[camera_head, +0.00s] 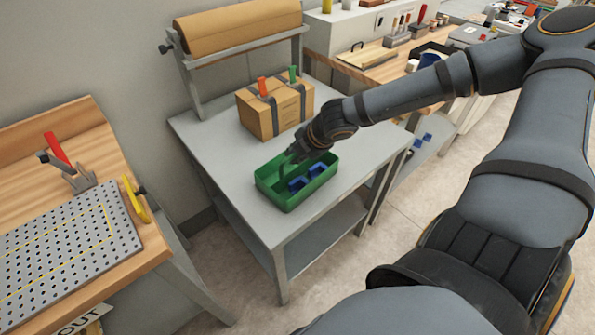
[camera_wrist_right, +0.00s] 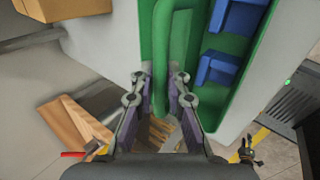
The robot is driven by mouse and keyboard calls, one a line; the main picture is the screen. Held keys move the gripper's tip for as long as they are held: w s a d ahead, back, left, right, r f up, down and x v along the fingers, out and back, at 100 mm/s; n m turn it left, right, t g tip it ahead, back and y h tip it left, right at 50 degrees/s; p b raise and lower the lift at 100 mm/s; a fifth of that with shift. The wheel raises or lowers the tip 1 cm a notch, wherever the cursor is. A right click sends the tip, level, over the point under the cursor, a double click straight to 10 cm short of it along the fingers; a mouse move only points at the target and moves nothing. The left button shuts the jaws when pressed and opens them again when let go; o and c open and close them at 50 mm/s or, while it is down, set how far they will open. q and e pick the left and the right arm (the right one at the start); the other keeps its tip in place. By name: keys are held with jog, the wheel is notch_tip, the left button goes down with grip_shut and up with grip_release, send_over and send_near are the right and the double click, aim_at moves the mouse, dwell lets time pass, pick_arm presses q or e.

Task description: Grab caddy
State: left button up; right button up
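The caddy (camera_head: 290,196) is a green open box with blue inserts. It rests on the grey table's front part. Its green handle (camera_wrist_right: 161,60) runs down between my right fingers in the wrist view. My right gripper (camera_head: 296,153) reaches over the caddy from the right. In the wrist view the right gripper (camera_wrist_right: 161,88) has its two purple pads drawn in close on both sides of the handle. The caddy's blue inserts (camera_wrist_right: 218,68) lie to the right of the handle there. My left gripper is not in view.
On the grey table (camera_head: 222,150), a strapped cardboard box (camera_head: 275,107) stands behind the caddy, below a brown paper roll (camera_head: 240,27). A wooden bench with a perforated plate (camera_head: 68,245) is at left. A bench with tools (camera_head: 385,65) is at the back.

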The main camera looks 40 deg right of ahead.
grip_shut()
jog(key=shift+r, duration=0.15)
